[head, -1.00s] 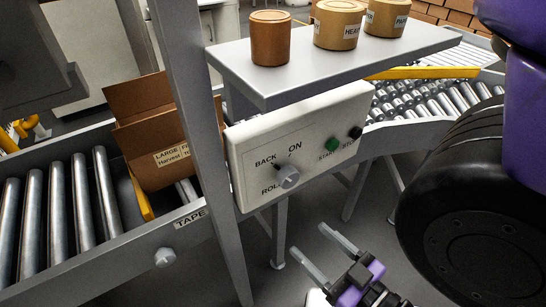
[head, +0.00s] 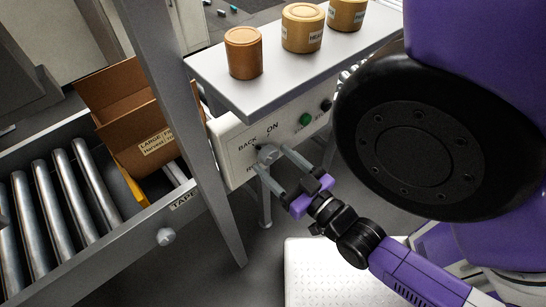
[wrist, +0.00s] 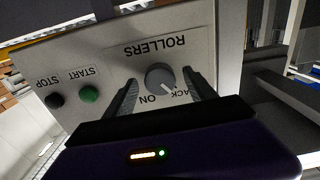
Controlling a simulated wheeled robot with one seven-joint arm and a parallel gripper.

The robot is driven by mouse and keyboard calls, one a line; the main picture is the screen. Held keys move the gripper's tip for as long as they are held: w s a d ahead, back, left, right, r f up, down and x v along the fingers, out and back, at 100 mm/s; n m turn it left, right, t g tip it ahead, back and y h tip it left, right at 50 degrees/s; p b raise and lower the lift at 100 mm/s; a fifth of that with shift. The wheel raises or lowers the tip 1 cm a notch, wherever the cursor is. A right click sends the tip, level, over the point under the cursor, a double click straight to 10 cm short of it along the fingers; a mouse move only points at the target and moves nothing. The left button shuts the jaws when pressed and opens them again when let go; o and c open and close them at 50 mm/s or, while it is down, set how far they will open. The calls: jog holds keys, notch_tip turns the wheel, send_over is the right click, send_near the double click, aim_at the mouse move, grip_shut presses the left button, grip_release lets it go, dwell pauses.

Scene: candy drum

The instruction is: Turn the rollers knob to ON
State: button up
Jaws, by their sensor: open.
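The rollers knob (wrist: 158,76) is a round grey knob on the white control panel (wrist: 110,55), which shows upside down in the wrist view. Its pale pointer mark points toward the BACK label (wrist: 181,93), away from the ON label (wrist: 148,98). My gripper (wrist: 160,88) is open, with one finger on each side of the knob and gaps visible between fingers and knob. In the head view my gripper (head: 270,161) reaches the panel from the lower right, and its fingers partly cover the knob (head: 267,153).
A green START button (wrist: 89,94) and a black STOP button (wrist: 55,100) sit on the same panel. A grey shelf (head: 222,85) with brown jars (head: 243,53) overhangs it. A post (head: 175,110) and roller conveyor (head: 62,195) with an open carton (head: 140,140) stand left.

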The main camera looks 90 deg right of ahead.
jog(key=shift+w+d, duration=0.4)
jog(key=shift+d, duration=0.1)
jog(key=c, duration=1.4)
